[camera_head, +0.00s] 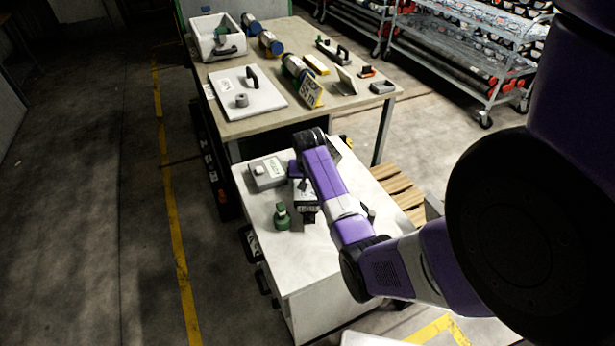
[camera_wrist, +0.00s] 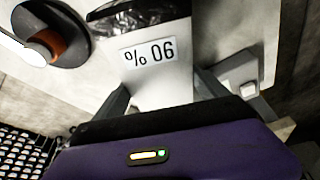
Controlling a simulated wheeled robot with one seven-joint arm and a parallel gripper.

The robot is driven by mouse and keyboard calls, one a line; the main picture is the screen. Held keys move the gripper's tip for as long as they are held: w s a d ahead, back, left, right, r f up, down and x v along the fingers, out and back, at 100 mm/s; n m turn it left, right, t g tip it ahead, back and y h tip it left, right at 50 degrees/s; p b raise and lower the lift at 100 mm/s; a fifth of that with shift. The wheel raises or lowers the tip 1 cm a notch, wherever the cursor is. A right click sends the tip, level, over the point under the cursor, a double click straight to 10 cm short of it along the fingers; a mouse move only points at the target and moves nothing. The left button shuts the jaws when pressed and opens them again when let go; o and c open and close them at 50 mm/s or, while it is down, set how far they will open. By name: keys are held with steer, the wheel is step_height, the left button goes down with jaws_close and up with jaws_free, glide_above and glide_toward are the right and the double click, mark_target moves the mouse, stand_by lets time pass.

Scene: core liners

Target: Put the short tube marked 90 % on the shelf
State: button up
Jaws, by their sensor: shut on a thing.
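The short tube is pale with a dark, glossy wrapped end. In the wrist view the tube (camera_wrist: 165,80) carries a white label that reads 90 % upside down. My gripper (camera_wrist: 160,98) has one finger on each side of the tube and is shut on it. In the head view my gripper (camera_head: 304,188) is over the white cabinet top, pointing down, and the tube is partly hidden by my arm. I cannot tell whether the tube touches the top. A wheeled rack with wire shelves (camera_head: 470,50) at the upper right holds many tubes.
The white cabinet (camera_head: 320,262) also bears a grey box (camera_head: 268,173) and a green bottle-like thing (camera_head: 282,217). Behind it, a workbench (camera_head: 225,128) holds a white crate (camera_head: 205,42), a white board (camera_head: 262,100) and several tools. Open floor lies left.

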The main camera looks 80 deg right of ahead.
steer(key=shift+f, duration=1.45)
steer(key=shift+f, duration=0.15)
steer(key=o, duration=2)
steer(key=shift+c, duration=0.2)
